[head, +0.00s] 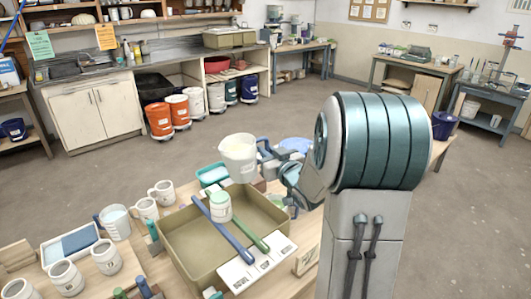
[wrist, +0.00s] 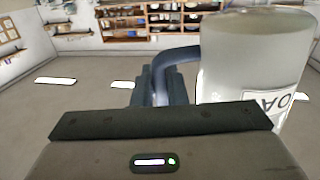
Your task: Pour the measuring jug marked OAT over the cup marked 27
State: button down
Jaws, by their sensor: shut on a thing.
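My gripper (wrist: 155,85) is shut on the dark handle of a translucent measuring jug (head: 238,158). The jug looks about upright in the head view, with pale contents, held in the air above the back of a tan basin (head: 170,232). In the wrist view the jug (wrist: 250,60) fills the right side, and part of its label, "OA", shows. A white cup (head: 220,210) with a pale green top stands below the jug, near the blue and green rods across the basin. I cannot read its mark. My arm partly hides the gripper in the head view.
The blue rod (head: 223,230) and green rod (head: 248,228) cross the basin. A white lettered card (head: 258,265) lies at its front right. A teal tray (head: 212,174) is behind the basin.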

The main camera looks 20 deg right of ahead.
jog(key=shift+d+r+n, duration=0.15)
jog(key=shift+r+n, duration=0.15)
jog(key=shift+r, duration=0.3)
jog(key=shift+d+f+n+b, duration=0.1)
jog(key=shift+f+n+b, duration=1.75)
jog(key=shift+b, duration=2.9)
jog(key=shift+r+n+b, duration=1.05)
jog(key=shift+r+b, duration=0.05)
jog(key=shift+r, duration=0.05)
jog(key=f+b, duration=0.2)
jog(key=shift+a+f+b, duration=0.2)
jog(key=shift+f+b, duration=0.05)
jog(key=shift+b, duration=0.05)
jog(key=shift+s+a+r+n, duration=0.1)
jog(key=shift+a+r+n, duration=0.15)
jog(key=shift+r+n, duration=0.55)
jog(key=shift+r, duration=0.1)
